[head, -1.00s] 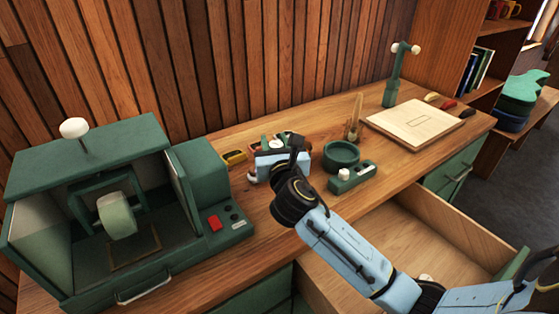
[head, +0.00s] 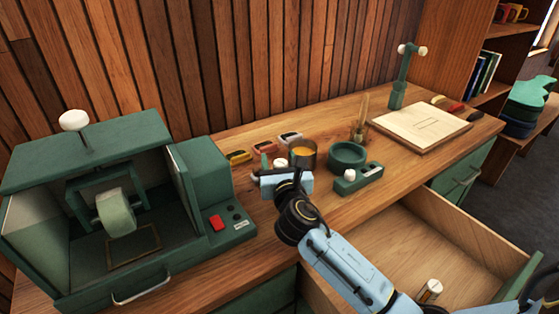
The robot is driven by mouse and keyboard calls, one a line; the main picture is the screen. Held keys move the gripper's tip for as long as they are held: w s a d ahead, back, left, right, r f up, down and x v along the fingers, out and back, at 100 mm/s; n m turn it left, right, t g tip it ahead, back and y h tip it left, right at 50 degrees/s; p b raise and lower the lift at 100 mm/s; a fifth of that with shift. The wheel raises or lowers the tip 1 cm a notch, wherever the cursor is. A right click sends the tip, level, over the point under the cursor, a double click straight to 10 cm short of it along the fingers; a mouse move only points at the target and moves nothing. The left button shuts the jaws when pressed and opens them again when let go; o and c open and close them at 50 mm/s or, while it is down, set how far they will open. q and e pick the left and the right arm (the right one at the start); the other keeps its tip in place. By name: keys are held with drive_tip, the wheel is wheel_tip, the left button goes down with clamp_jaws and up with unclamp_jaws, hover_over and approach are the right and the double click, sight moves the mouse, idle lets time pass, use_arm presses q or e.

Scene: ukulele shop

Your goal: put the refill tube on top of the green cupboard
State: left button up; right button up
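A small pale cylinder with a dark end (head: 431,290), which may be the refill tube, shows in the open drawer (head: 440,225) at the lower right, partly behind my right arm. I cannot tell for sure which green piece is the cupboard; a green front with a handle (head: 462,172) is under the bench at the right. My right gripper (head: 286,180) is over the bench, beside a dark cup with amber contents (head: 303,156). Its fingers are hard to make out, and I cannot tell whether it touches the cup. My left gripper is out of view.
A green machine with a wheel (head: 116,212) fills the bench's left end. A green bowl (head: 346,156), a small green block with a white knob (head: 358,178) and a pale board (head: 420,126) stand on the bench. The open drawer juts out at the lower right.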

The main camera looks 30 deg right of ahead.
drive_tip(key=shift+r, duration=0.1)
drive_tip(key=shift+s+r, duration=0.1)
drive_tip(key=shift+s, duration=0.05)
drive_tip(key=p+v, duration=0.2)
drive_tip(key=v, duration=0.4)
drive_tip(key=shift+s+a+p, duration=0.15)
drive_tip(key=shift+s+p, duration=0.05)
drive_tip(key=shift+p, duration=0.1)
drive_tip(key=v, duration=0.4)
drive_tip(key=shift+s+a, duration=0.15)
drive_tip(key=shift+s, duration=0.25)
drive_tip(key=shift+s+p, duration=0.2)
drive_tip(key=shift+p, duration=0.1)
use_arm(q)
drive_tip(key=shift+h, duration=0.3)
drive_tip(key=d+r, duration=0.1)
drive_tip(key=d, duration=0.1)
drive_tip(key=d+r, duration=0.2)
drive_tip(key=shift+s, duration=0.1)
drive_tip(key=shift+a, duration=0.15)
